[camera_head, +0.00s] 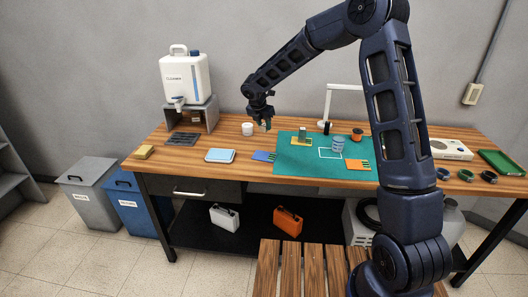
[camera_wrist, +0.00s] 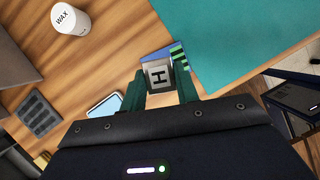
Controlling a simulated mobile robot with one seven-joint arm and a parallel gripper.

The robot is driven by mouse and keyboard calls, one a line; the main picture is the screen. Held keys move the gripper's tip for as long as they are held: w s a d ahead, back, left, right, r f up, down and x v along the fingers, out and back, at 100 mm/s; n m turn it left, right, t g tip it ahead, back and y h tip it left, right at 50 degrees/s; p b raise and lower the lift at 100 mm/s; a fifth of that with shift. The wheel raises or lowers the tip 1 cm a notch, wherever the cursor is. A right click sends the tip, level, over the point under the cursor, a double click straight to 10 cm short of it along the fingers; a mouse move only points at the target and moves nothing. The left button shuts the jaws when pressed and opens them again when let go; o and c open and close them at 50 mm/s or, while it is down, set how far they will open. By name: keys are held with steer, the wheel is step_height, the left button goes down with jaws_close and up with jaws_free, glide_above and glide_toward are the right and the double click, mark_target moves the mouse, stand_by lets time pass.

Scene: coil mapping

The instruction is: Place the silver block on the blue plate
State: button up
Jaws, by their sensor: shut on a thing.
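The silver block (camera_wrist: 160,76) has a dark H on its face and sits between the two green fingers of my gripper (camera_wrist: 161,90), which is shut on it. In the head view my gripper (camera_head: 265,125) hangs over the table by the left edge of the teal mat, behind the blue plate; the block is too small to make out there. The blue plate (camera_head: 264,156) lies at the mat's left edge, with green strips at its side. In the wrist view the blue plate (camera_wrist: 152,57) shows just beyond the block, which partly hides it.
The teal mat (camera_head: 290,165) holds a yellow plate (camera_head: 294,141) with a block on it, an orange plate (camera_head: 357,164) and a stacked blue-grey coil (camera_head: 338,145). A white WAX cup (camera_head: 247,129) stands left of my gripper. A light-blue pad (camera_head: 220,156) lies further left.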

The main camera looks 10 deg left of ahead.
mark_target(266, 155)
step_height(266, 155, down, 14)
steer(key=shift+r, duration=0.2)
stand_by(0.4)
steer(key=shift+f, duration=0.1)
steer(key=o, duration=1)
steer(key=v, duration=1.2)
